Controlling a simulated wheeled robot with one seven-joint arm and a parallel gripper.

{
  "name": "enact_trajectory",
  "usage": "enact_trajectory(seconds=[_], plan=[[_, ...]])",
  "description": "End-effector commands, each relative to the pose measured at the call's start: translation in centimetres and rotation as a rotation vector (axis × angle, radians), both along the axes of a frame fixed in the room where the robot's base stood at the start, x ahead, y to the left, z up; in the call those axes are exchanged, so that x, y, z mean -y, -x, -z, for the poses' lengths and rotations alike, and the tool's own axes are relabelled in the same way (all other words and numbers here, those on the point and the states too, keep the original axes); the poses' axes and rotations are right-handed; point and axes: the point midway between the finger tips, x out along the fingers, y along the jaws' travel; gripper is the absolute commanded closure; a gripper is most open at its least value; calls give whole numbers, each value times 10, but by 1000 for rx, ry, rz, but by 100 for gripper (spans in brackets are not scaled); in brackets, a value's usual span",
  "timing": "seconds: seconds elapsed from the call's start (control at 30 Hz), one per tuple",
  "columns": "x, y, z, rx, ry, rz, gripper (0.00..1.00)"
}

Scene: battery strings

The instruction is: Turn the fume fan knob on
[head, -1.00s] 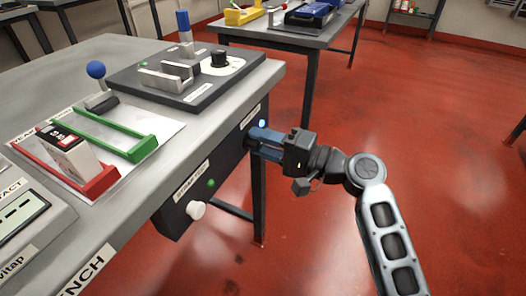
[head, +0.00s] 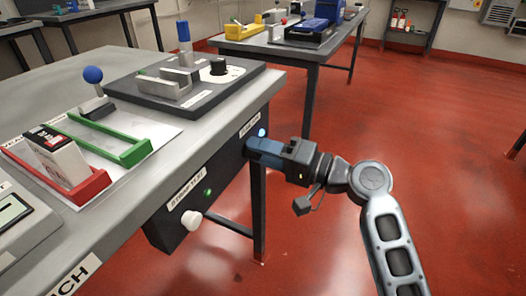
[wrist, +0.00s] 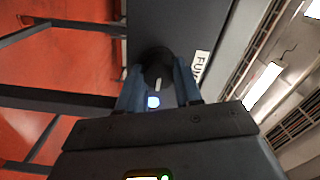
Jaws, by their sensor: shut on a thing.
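The fume fan knob (wrist: 157,65) is a round black knob with a white pointer line on the dark front panel under the bench. In the wrist view it sits between the two blue fingers of my gripper (wrist: 159,88), which is shut on it. A label starting "FU" (wrist: 198,67) is beside the knob, and a lit blue light (wrist: 153,102) shows near it. In the head view my gripper (head: 262,153) reaches the panel's right end, and its fingers hide the knob. The blue light (head: 261,133) shows just above the fingers.
A white knob (head: 191,220) with a green light (head: 208,193) is farther left on the panel (head: 218,175). The bench top (head: 150,180) holds a red holder (head: 90,188), a green holder (head: 125,153) and a black fixture (head: 130,95).

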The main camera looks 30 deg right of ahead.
Motion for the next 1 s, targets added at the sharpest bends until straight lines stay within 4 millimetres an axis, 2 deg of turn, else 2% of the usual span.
enact_trajectory(seconds=[0.07, 0.1, 0.33, 0.67, 1.0], plan=[[0, -1, -1, 3, 2, 3, 96], [0, -1, -1, 3, 2, 3, 62], [0, -1, -1, 2, 0, 1, 40], [4, 5, 0, 0, -1, 3, 40], [35, 47, 0, 0, 0, 3, 40]])
